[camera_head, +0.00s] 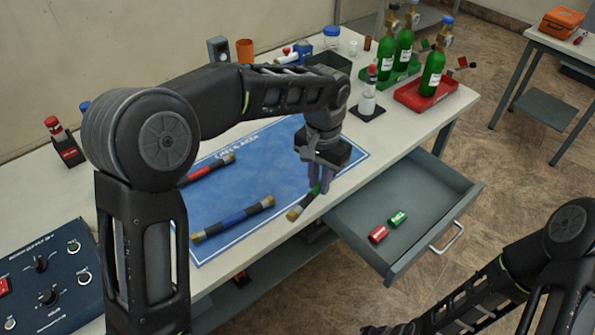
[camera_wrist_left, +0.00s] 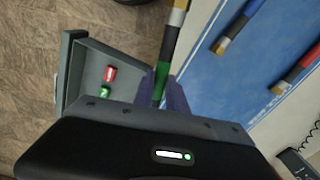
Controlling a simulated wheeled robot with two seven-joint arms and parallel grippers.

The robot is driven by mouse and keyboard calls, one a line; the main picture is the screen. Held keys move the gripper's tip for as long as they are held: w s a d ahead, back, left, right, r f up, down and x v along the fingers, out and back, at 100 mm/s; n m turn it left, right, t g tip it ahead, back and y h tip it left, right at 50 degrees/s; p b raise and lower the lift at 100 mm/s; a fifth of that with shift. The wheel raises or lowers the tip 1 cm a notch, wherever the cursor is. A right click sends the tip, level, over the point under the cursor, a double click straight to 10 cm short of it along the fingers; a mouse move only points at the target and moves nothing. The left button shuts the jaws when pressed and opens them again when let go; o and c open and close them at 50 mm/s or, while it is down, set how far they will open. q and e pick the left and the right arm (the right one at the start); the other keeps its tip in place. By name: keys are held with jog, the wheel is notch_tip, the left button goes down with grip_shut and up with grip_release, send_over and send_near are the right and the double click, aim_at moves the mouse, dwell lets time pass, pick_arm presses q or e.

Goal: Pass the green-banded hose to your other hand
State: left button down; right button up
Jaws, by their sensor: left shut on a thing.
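The green-banded hose (camera_head: 303,204) is a short dark tube with a brass end and a green band. My left gripper (camera_head: 322,186) is shut on it at the green band, above the front edge of the table. In the left wrist view the hose (camera_wrist_left: 170,42) points away from the purple fingers (camera_wrist_left: 162,90), its green part between them and its brass end outward. The hose's other end is hidden by the gripper. My right arm is at the bottom right; its fingers are not visible.
A blue mat (camera_head: 280,150) holds a blue-banded hose (camera_head: 233,219) and a red-banded hose (camera_head: 207,169). An open grey drawer (camera_head: 350,215) juts out, holding a red piece (camera_head: 378,234) and a green piece (camera_head: 398,219). Green cylinders (camera_head: 433,72) stand at the back right.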

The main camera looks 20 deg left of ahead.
pick_arm(q)
jog(key=d+r+m, duration=0.2)
jog(key=d+m, duration=0.1)
jog(key=d, duration=0.5)
jog(key=shift+r+m, duration=0.25)
jog(key=shift+m, duration=0.15)
jog(key=shift+s, duration=0.1)
pick_arm(e)
jog(key=shift+o, duration=0.4)
